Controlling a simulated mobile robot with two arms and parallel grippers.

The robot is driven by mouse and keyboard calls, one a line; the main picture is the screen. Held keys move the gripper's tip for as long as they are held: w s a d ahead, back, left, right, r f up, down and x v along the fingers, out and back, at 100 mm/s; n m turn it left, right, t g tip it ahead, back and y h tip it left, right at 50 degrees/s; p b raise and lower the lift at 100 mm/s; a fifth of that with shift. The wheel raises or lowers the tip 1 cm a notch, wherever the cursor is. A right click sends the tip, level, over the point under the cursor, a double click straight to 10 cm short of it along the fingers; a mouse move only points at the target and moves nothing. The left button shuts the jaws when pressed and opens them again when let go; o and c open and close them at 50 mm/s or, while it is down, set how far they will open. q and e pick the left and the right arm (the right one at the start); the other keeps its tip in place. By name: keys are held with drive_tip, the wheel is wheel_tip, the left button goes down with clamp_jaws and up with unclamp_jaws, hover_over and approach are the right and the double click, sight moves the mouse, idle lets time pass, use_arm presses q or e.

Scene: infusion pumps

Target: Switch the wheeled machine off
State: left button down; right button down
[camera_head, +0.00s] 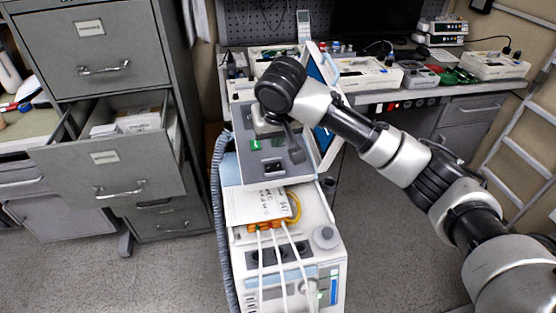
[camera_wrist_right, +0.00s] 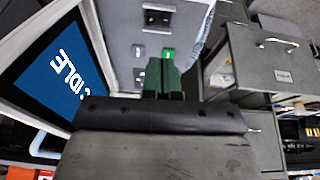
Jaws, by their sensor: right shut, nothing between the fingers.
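The wheeled machine (camera_head: 288,262) stands in the middle of the head view, with a grey top panel and a tilted screen. In the right wrist view its screen (camera_wrist_right: 62,72) is lit blue and reads "IDLE". A small green switch (camera_head: 256,145) sits on the top panel; it also shows in the right wrist view (camera_wrist_right: 168,53). My right gripper (camera_head: 296,153) is shut and empty, pointing down over the panel beside the green switch. In the right wrist view its fingertips (camera_wrist_right: 162,64) appear close to the switch; I cannot tell whether they touch. My left gripper is out of view.
A grey filing cabinet (camera_head: 95,48) with an open drawer (camera_head: 118,160) stands left of the machine. A workbench (camera_head: 440,95) with several devices runs along the back. A ladder (camera_head: 515,135) leans at the right. The floor (camera_head: 165,275) at front left is clear.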

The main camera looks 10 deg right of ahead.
sight(277, 166)
drive_tip(key=shift+w+d+r, duration=0.1)
drive_tip(key=shift+d+r, duration=0.1)
drive_tip(key=shift+r, duration=0.3)
drive_tip(key=shift+d+r, duration=0.15)
drive_tip(key=shift+r, duration=0.3)
drive_tip(key=x, duration=0.4)
drive_tip(key=p+x, duration=0.1)
drive_tip(key=x, duration=0.4)
drive_tip(key=p+x, duration=0.1)
drive_tip(key=x, duration=0.4)
drive_tip(key=shift+s+d+f, duration=0.1)
drive_tip(key=shift+s+d, duration=0.25)
drive_tip(key=shift+d+f+y+p, duration=0.3)
drive_tip(key=shift+y+p, duration=0.3)
drive_tip(key=shift+p, duration=0.4)
drive_tip(key=shift+w+a+f+b, duration=0.1)
drive_tip(key=shift+w+f+b, duration=0.1)
drive_tip(key=shift+b, duration=0.15)
drive_tip(key=shift+s, duration=0.1)
drive_tip(key=shift+a, duration=0.1)
